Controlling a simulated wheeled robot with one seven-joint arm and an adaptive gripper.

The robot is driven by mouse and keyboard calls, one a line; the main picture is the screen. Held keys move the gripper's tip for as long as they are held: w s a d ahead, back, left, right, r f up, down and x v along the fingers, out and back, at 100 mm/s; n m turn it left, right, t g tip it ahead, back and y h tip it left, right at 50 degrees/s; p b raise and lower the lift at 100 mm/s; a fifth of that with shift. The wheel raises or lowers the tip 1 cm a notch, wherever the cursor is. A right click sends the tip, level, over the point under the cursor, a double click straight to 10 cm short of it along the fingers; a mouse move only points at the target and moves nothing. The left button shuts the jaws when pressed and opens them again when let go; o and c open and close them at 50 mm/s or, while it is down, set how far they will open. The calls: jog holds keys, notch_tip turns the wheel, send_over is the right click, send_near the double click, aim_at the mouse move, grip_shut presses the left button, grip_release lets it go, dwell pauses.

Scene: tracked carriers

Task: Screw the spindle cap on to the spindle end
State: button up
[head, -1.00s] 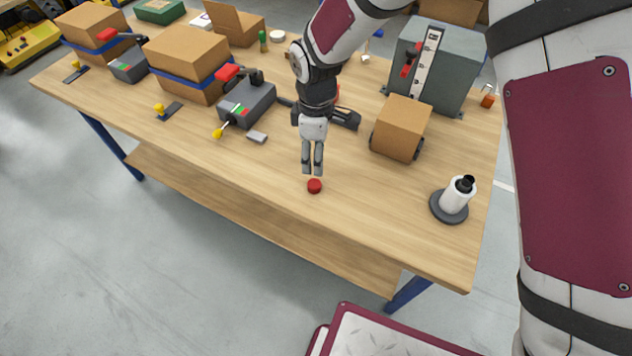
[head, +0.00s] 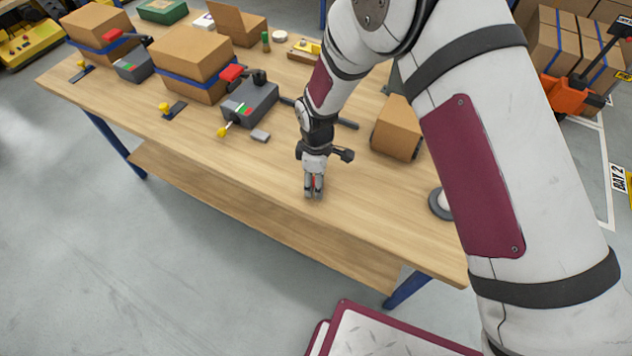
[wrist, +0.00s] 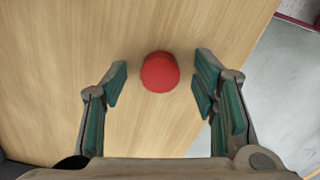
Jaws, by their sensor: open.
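The red spindle cap (wrist: 160,72) lies on the table, centred just ahead of my open fingertips in the wrist view. My gripper (wrist: 160,85) is open and points down over it, one finger on each side, with bare wood showing between cap and fingers. In the head view my gripper (head: 314,194) is low at the table's front, and only a sliver of red shows between the fingers. The spindle stand's dark round base (head: 437,205) shows to the right; my arm hides its white roll and spindle end.
A cardboard box (head: 396,128) stands right of my gripper. A grey strapping device (head: 249,100) and boxes (head: 192,60) stand to the left. The wooden tabletop (head: 230,165) is clear left of my gripper; its front edge is close.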

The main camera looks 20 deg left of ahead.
jog(key=shift+c, duration=0.6)
jog(key=c, duration=0.8)
jog(key=shift+r, duration=0.15)
